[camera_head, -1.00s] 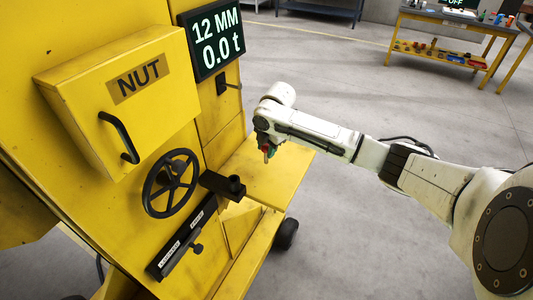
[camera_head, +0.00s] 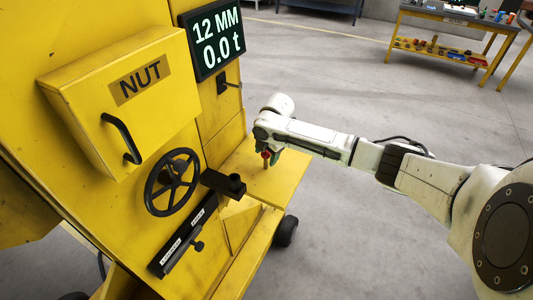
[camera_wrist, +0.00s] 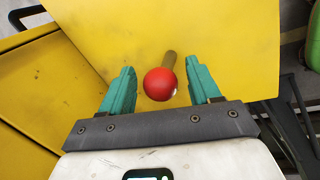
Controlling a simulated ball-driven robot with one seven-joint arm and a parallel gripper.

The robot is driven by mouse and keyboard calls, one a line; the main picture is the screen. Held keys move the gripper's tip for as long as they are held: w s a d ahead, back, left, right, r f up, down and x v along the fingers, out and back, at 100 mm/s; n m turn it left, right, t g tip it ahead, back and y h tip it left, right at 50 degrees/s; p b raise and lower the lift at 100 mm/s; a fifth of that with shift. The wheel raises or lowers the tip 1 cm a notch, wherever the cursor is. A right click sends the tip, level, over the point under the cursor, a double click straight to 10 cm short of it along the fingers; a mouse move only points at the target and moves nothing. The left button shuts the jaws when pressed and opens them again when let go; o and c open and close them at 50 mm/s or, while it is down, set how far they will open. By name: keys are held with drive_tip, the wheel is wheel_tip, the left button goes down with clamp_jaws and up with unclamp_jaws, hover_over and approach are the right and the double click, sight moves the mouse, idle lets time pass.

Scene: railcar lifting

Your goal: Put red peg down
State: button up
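The red peg has a round red head (camera_wrist: 160,84) and a thin brownish shaft (camera_wrist: 169,60). In the wrist view its head sits between the two green fingers of my gripper (camera_wrist: 160,92), with a gap on each side. The gripper is open and not closed on it. In the head view the peg (camera_head: 265,155) is upright just below my gripper (camera_head: 264,146), over the yellow shelf (camera_head: 283,182) of the machine. Its lower end seems to reach the shelf, but contact is too small to be sure of.
Left of the shelf are a black handwheel (camera_head: 172,182), a black socket block (camera_head: 224,184) and a yellow NUT box (camera_head: 125,95) with a handle. A display (camera_head: 214,38) reads 12 MM and 0.0 t. A workbench (camera_head: 450,35) stands far back right. Floor beyond the shelf is clear.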

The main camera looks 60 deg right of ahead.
drive_tip(key=d+b+v, duration=0.1)
drive_tip(key=v, duration=1.1)
drive_tip(key=shift+a+r+b, duration=0.15)
drive_tip(key=shift+a+b, duration=0.25)
drive_tip(key=shift+a, duration=0.05)
